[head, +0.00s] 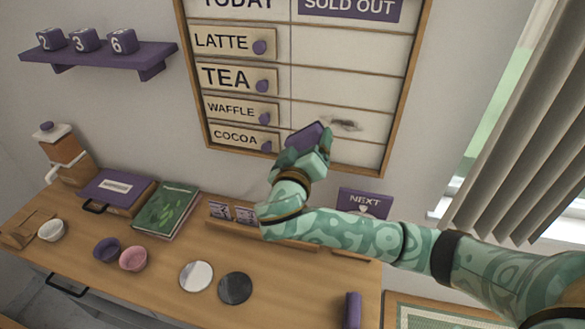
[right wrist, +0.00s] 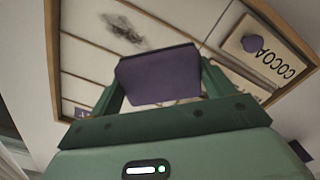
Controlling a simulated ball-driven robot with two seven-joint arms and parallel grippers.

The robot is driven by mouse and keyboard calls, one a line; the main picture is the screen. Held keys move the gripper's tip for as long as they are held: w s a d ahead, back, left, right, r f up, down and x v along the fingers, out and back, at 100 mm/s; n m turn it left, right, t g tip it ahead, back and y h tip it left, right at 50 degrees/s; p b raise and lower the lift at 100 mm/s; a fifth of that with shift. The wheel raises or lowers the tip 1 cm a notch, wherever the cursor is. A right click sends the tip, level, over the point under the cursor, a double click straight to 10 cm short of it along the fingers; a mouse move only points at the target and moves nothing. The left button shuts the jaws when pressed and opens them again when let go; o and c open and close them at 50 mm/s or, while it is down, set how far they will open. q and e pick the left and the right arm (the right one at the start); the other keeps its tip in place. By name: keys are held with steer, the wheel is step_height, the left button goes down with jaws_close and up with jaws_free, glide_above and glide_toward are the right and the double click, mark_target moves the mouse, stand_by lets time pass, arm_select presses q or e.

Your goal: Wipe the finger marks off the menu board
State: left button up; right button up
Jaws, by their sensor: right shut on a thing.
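The menu board (head: 345,95) hangs on the wall, with the plates LATTE, TEA, WAFFLE and COCOA in its left column. A dark smudge (head: 345,124) marks the lower part of its right column; it also shows in the right wrist view (right wrist: 124,31). My right gripper (head: 312,148) is shut on a purple block (head: 304,136), which looks like an eraser. The block (right wrist: 158,76) sits between the fingers in the right wrist view, in front of the board's lower part, left of the smudge in the head view. I cannot tell whether it touches the board. My left gripper is out of view.
The wooden counter (head: 150,262) below holds bowls, round discs, a green book (head: 166,208), a purple box (head: 117,188) and a NEXT sign (head: 364,203). A purple shelf (head: 100,55) with number cubes is at left. Blinds (head: 510,130) hang at right.

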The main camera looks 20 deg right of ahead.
steer(key=shift+d, duration=0.35)
steer(key=shift+w+d, duration=0.25)
steer(key=shift+d, duration=0.05)
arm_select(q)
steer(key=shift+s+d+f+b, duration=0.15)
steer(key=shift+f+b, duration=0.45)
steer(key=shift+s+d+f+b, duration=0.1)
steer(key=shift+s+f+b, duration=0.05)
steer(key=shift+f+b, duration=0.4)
arm_select(e)
steer(key=shift+a+x, duration=0.2)
steer(key=shift+x, duration=2.25)
steer(key=shift+w+r, duration=0.1)
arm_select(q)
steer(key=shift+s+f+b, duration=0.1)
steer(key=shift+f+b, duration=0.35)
arm_select(e)
steer(key=shift+x, duration=1)
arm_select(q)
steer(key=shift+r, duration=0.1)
